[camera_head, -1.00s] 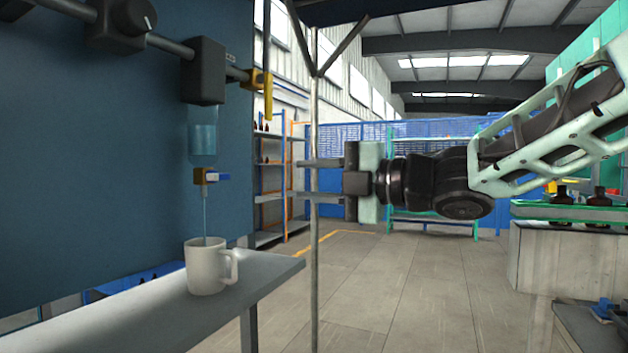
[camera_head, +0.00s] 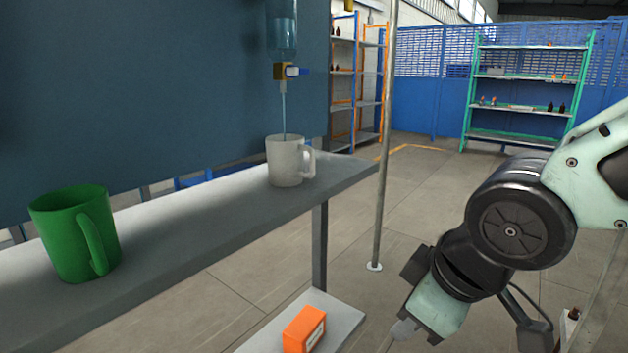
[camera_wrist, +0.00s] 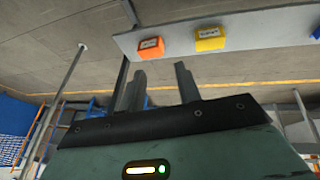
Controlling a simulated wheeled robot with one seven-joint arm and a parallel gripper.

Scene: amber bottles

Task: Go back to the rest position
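My gripper (camera_wrist: 160,88) shows in the wrist view with its two fingers apart and nothing between them. In the head view my gripper (camera_head: 398,338) points down and to the left at the lower middle, over the floor and to the right of the low shelf. My arm comes in from the right edge with the wrist bent down. The fingertips are partly cut off by the bottom edge of the head view.
A white mug (camera_head: 286,162) stands under a dispenser tap (camera_head: 290,71) on a grey shelf (camera_head: 215,207). A green mug (camera_head: 74,233) stands nearer. An orange box (camera_head: 304,330) sits on a lower shelf; a yellow box (camera_wrist: 210,40) is beside it. A thin pole (camera_head: 384,150) rises behind.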

